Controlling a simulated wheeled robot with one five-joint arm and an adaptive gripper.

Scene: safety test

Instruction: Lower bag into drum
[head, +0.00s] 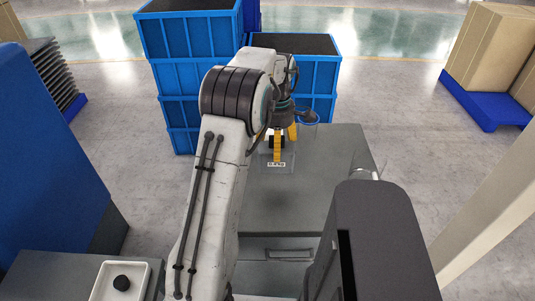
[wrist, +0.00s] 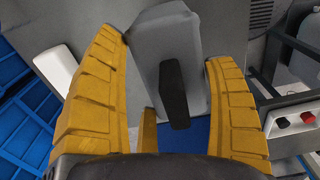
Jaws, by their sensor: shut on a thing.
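My gripper (head: 282,146) has yellow fingers and hangs at the end of my arm, above or over the grey worktop. It is shut on what looks like a clear bag with a small white printed label (head: 276,164), which is mostly see-through and hard to outline. No other drum is clear to me.
Stacked blue crates (head: 190,70) stand behind the grey worktop (head: 330,165). A blue cabinet (head: 50,150) is at left, with a white tray (head: 105,285) below it. Cartons on a blue pallet (head: 485,105) stand at right. The right part of the worktop looks mostly clear.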

